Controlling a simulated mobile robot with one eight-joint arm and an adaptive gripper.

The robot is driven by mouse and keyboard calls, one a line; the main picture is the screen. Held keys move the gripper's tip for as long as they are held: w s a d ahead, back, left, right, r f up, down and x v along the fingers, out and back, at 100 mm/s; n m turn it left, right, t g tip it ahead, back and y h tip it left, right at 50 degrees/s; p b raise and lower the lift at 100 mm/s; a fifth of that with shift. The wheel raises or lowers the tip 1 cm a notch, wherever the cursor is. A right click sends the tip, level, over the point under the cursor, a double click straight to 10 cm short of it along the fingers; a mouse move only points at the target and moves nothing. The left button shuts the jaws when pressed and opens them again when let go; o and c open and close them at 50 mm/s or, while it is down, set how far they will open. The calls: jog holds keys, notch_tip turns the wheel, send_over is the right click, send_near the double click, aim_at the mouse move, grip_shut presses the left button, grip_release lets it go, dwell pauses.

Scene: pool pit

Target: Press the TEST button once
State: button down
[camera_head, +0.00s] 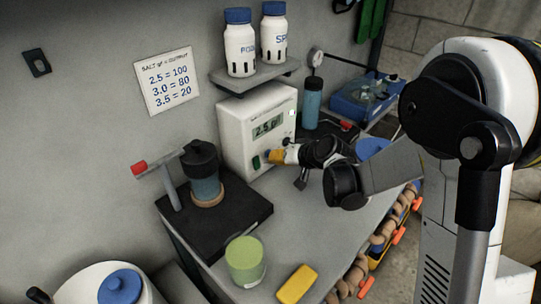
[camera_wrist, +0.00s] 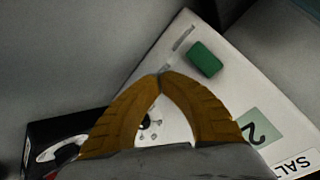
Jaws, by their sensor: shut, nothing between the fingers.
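The white control box (camera_head: 235,140) stands against the wall, its display (camera_head: 267,127) reading about 2.5. A green button (camera_head: 256,162) sits low on its front; it also shows in the wrist view (camera_wrist: 205,58). I cannot read any TEST label. My gripper (camera_head: 268,156) is in front of the lower panel, just right of the green button in the head view. In the wrist view its orange fingers (camera_wrist: 163,74) meet at the tips, empty, beside and below the green button. A gap shows between tips and button there. I cannot tell whether the tips touch the panel.
A shelf (camera_head: 255,77) with two white bottles hangs above the box. A filter housing (camera_head: 202,165) on a black base stands to the left. A green cup (camera_head: 245,262) and a yellow block (camera_head: 297,284) lie in front. A blue bottle (camera_head: 312,102) stands right of the box.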

jog(key=shift+s+d, duration=0.6)
jog(key=shift+s, duration=0.1)
jog(key=shift+d, duration=0.1)
jog(key=shift+s+d+b, duration=0.45)
jog(key=shift+s+d, duration=1.25)
jog(key=shift+s, duration=0.05)
